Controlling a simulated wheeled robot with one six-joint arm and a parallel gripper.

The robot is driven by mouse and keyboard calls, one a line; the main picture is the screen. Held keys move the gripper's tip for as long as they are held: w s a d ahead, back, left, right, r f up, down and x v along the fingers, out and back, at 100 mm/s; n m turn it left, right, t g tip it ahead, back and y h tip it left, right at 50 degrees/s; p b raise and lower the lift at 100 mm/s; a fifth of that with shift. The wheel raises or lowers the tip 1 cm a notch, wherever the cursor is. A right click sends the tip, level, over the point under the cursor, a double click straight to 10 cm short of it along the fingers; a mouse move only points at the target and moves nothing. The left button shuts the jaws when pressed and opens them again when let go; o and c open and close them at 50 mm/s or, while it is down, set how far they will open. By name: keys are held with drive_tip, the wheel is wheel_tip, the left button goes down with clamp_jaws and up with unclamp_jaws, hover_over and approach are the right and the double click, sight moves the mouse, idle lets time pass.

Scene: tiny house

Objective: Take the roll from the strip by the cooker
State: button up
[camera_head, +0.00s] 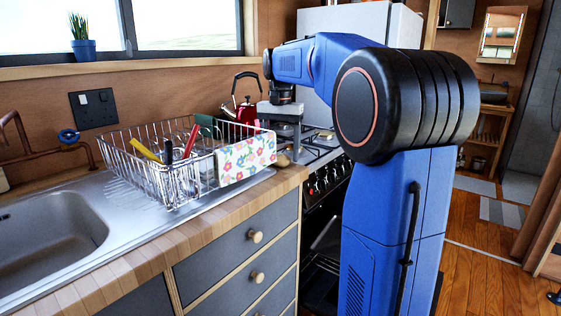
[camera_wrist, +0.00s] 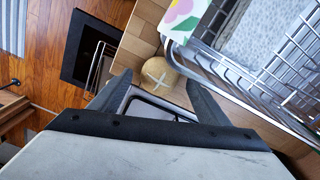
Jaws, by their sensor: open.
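The roll (camera_wrist: 158,74) is round and golden-brown with a pale cross on top. It sits on the narrow wooden strip (camera_wrist: 139,47) of worktop between the dish rack and the cooker. In the head view a small part of the roll (camera_head: 283,160) shows beside the patterned cloth; the rest is hidden. My gripper (camera_wrist: 157,81) is open and points down above the strip. In the wrist view its two fingers appear on either side of the roll. I cannot tell how far above it they are, and nothing is seen held.
The wire dish rack (camera_head: 150,176) with a flowered cloth (camera_head: 246,160) over its end stands close on one side. The cooker (camera_head: 325,182) is on the other, with a red kettle (camera_head: 243,108) behind. The sink (camera_head: 50,235) is at the left.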

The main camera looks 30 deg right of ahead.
drive_tip(key=shift+f, duration=0.7)
drive_tip(key=shift+c, duration=0.7)
drive_tip(key=c, duration=1)
